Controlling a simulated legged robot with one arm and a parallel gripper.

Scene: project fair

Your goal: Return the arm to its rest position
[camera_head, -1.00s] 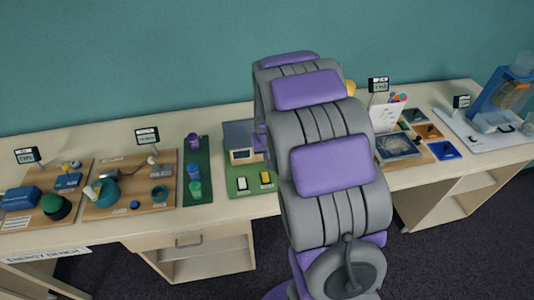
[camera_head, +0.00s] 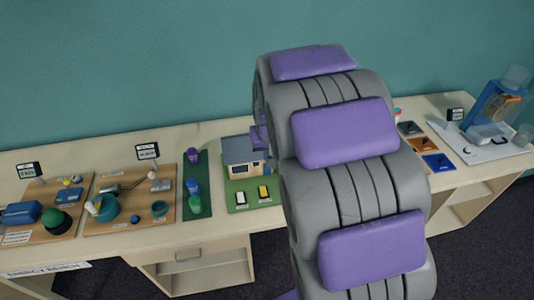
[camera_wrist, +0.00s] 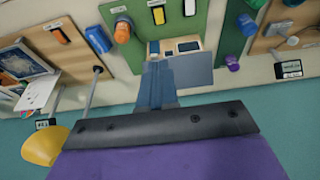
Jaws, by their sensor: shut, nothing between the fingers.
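My grey and purple arm (camera_head: 345,130) arches up in the middle of the head view and covers part of the bench. In the wrist view my gripper (camera_wrist: 157,72) has its blue fingers together, with nothing between them. They point toward the small model house (camera_wrist: 187,62), and no contact shows. In the head view only a small purple part near my arm's end shows beside the house (camera_head: 243,158); the fingertips are hidden.
The bench (camera_head: 120,240) runs along a teal wall. Left are two wooden boards and a green strip with coloured cups (camera_head: 193,187). Right are coloured tiles (camera_head: 425,144) and a blue machine (camera_head: 495,108). A yellow cone (camera_wrist: 42,147) is close to my gripper in the wrist view.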

